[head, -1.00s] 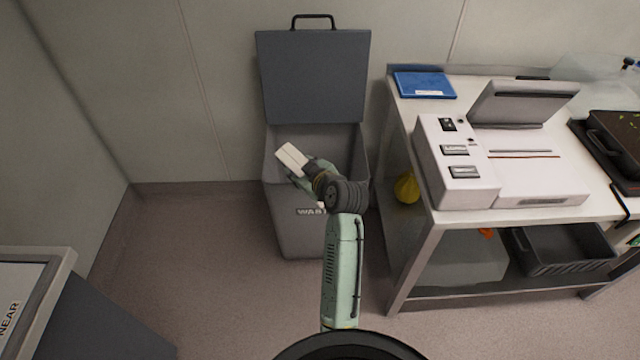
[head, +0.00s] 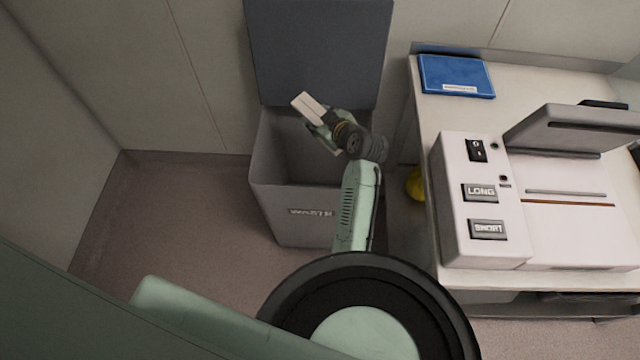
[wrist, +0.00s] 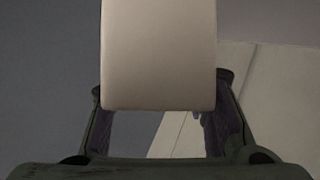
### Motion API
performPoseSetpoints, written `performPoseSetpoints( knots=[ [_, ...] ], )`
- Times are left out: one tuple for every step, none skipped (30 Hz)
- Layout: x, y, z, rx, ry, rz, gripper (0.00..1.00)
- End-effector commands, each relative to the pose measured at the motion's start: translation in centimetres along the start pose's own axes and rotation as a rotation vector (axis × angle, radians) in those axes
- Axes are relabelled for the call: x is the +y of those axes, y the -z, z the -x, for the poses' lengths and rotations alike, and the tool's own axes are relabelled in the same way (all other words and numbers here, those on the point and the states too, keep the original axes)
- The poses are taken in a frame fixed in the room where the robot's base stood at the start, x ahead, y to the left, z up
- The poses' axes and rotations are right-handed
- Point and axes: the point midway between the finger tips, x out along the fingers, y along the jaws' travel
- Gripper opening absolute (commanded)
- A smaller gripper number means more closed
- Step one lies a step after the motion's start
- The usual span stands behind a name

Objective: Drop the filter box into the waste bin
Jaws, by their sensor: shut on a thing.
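The filter box (head: 308,106), a small white box, is held in my gripper (head: 322,124), above the opening of the waste bin. The wrist view shows the box (wrist: 158,55) large and pale between the two fingers of my gripper (wrist: 160,115). The grey waste bin (head: 288,212) stands against the wall with "WASTE" on its front, partly covered by my arm. Its dark lid (head: 320,50) is raised behind it. The bin's inside is only partly visible.
A white bench (head: 520,85) stands to the right, with a sealer-like machine (head: 482,205) and a blue flat box (head: 456,75) on it. A yellow object (head: 416,184) sits below the bench top. The floor (head: 165,215) left of the bin is clear.

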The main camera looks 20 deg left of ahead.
Motion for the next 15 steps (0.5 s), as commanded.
performPoseSetpoints(
  knots=[
    [-0.1, -0.4, -0.2, 0.001, 0.000, 0.000, 0.00],
    [-0.2, -0.6, -0.3, 0.001, 0.000, 0.000, 0.00],
    [-0.4, -0.9, -0.5, 0.000, 0.000, 0.000, 0.00],
    [-0.5, -1.1, -0.7, 0.000, 0.000, 0.000, 0.00],
    [-0.6, -1.4, -0.8, 0.000, 0.000, 0.000, 0.00],
    [-0.7, -1.8, -1.1, -0.001, 0.001, 0.000, 0.00],
    [-0.9, -2.1, -1.2, -0.001, 0.001, 0.000, 0.00],
    [-1.0, -2.5, -1.4, -0.001, 0.000, 0.000, 0.00],
    [-1.1, -2.9, -1.6, -0.001, 0.000, 0.000, 0.00],
    [-1.2, -3.2, -1.8, 0.000, 0.000, -0.001, 0.00],
    [-1.4, -3.5, -2.0, 0.000, 0.000, -0.001, 0.00],
    [-1.5, -3.8, -2.2, 0.000, 0.000, -0.001, 0.00],
    [-1.6, -4.0, -2.3, 0.000, 0.000, -0.001, 0.00],
    [-1.6, -4.2, -2.4, 0.000, 0.000, 0.000, 0.00],
    [-1.7, -4.4, -2.5, 0.000, -0.001, 0.000, 0.00]
  ],
)
